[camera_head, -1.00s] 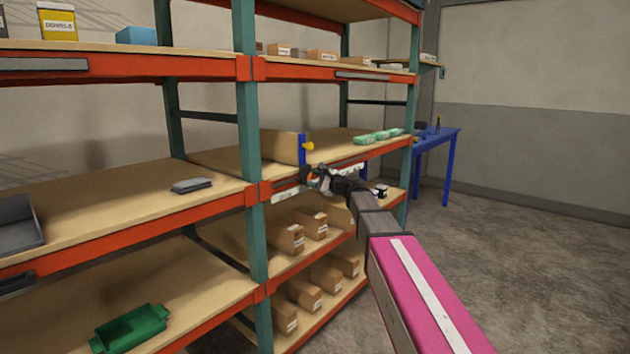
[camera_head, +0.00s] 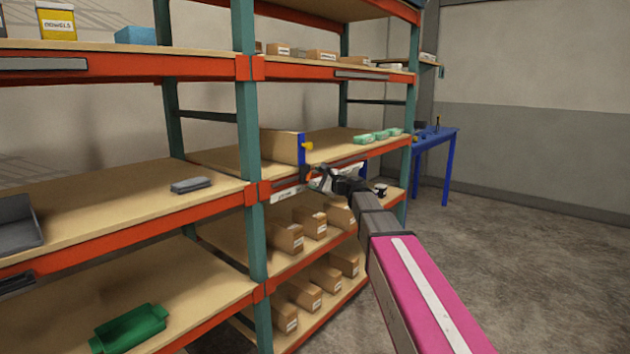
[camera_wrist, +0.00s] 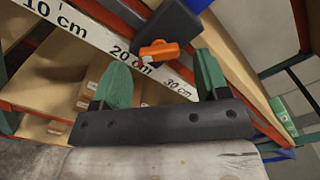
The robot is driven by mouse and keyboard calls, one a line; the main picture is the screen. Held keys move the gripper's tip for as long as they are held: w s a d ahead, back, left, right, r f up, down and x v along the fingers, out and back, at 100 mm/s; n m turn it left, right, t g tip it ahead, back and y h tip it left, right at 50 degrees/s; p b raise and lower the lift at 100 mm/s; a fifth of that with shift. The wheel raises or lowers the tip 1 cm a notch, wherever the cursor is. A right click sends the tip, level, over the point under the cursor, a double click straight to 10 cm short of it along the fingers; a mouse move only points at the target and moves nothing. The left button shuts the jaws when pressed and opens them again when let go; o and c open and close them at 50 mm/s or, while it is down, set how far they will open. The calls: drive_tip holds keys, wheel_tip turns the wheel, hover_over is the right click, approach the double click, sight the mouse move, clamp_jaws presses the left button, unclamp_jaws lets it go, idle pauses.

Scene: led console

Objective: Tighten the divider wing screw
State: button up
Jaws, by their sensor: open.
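An orange wing screw (camera_wrist: 160,50) sits on a dark block (camera_wrist: 172,30) at the ruled rail (camera_wrist: 105,42) in the wrist view. It also shows as a small orange spot in the head view (camera_head: 305,174), on the shelf's front edge. A wooden divider (camera_head: 280,146) with a blue front edge and a yellow knob (camera_head: 308,146) stands on the shelf above. My gripper (camera_wrist: 162,66) is open, with its green fingers left and right of the wing screw in the picture. Whether they touch it I cannot tell. In the head view my gripper (camera_head: 322,178) is small and partly hidden by my arm.
Cardboard boxes (camera_head: 288,236) fill the shelves below the rail. Green trays (camera_head: 365,139) lie on the shelf right of the divider. A teal post (camera_head: 248,120) stands left of my gripper. A blue table (camera_head: 440,140) is farther back; the floor to the right is clear.

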drive_tip(key=v, duration=1)
